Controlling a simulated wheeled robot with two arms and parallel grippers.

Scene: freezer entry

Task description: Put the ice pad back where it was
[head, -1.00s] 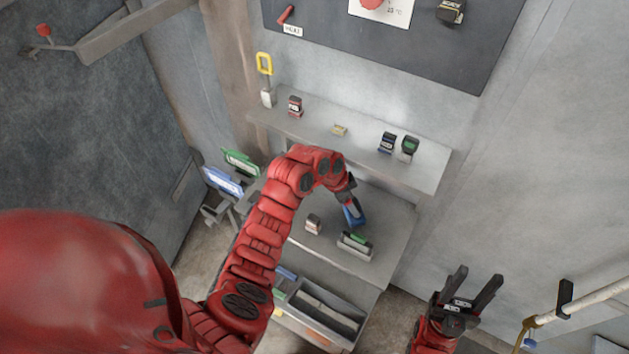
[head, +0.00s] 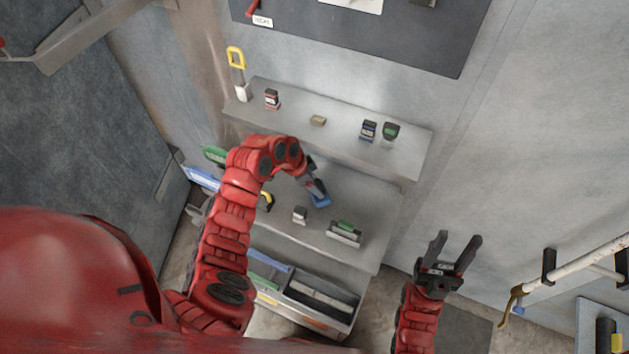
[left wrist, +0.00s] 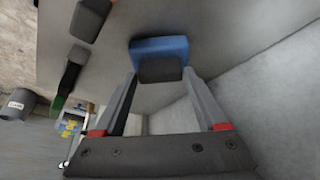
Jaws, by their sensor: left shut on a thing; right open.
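The blue ice pad (head: 321,200) is over the lower shelf board (head: 370,205), between my left gripper's fingers. My left gripper (head: 317,190) is shut on it. In the left wrist view the pad (left wrist: 158,45) shows blue with a dark front part, beyond the fingertips (left wrist: 165,80). I cannot tell whether the pad touches the board. My right gripper (head: 457,250) is open and empty, right of the shelves.
Several small items line the upper shelf (head: 345,139). A grey bin (head: 320,303) sits below. My left arm hides the board's left part.

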